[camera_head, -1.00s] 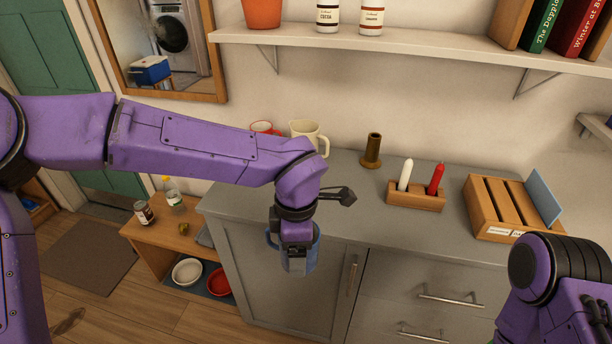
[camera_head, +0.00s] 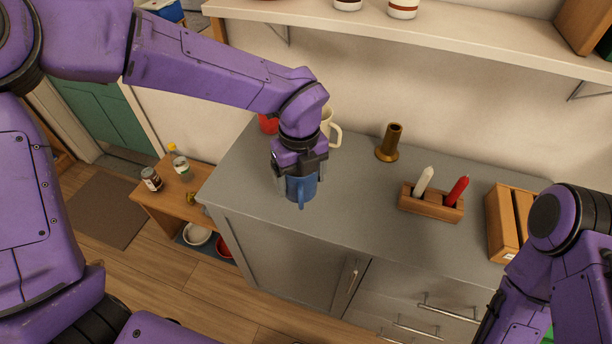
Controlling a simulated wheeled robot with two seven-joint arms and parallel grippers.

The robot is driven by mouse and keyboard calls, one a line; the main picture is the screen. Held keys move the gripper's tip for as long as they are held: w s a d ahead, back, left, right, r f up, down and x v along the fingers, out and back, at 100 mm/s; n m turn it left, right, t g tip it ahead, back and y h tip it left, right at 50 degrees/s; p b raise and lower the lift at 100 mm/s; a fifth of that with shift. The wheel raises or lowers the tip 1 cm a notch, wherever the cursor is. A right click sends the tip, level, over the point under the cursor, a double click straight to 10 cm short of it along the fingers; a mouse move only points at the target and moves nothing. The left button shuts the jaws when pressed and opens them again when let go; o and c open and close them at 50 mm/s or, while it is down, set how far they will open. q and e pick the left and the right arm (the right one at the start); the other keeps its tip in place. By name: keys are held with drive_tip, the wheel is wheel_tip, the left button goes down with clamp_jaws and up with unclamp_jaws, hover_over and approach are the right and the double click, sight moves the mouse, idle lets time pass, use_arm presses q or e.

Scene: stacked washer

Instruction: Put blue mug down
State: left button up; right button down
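My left gripper (camera_head: 299,178) points down and is shut on the blue mug (camera_head: 303,189), with its fingers on either side of the mug. The mug is upright, its handle toward me, and appears over the left part of the grey countertop (camera_head: 330,228). I cannot tell whether its base touches the counter. My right arm is at the lower right; its gripper (camera_head: 488,328) is mostly cut off at the bottom edge.
A red mug (camera_head: 268,124) and a cream pitcher (camera_head: 328,122) stand behind my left gripper. A brass vase (camera_head: 389,143), a candle holder (camera_head: 430,203) and a wooden rack (camera_head: 505,222) stand to the right. A shelf (camera_head: 420,38) overhangs the back. Counter between mug and candle holder is clear.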

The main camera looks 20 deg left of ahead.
use_arm(q)
drive_tip(key=w+f, duration=0.2)
drive_tip(key=w+f+p, duration=0.1)
drive_tip(key=w+f, duration=0.2)
drive_tip(key=shift+w+a+f+p, duration=0.3)
drive_tip(key=shift+w+a+f, duration=0.1)
drive_tip(key=f, duration=0.4)
drive_tip(key=shift+w+p, duration=0.25)
drive_tip(key=shift+p, duration=0.1)
drive_tip(key=shift+f, duration=0.1)
drive_tip(key=o, duration=1.1)
drive_tip(key=shift+r, duration=0.4)
wheel_tip(320, 180, up, 12)
drive_tip(key=shift+f+b, duration=0.15)
drive_tip(key=shift+b, duration=0.95)
use_arm(e)
drive_tip(key=shift+w+r, duration=0.1)
drive_tip(key=shift+r, duration=0.35)
use_arm(q)
drive_tip(key=shift+s, duration=0.1)
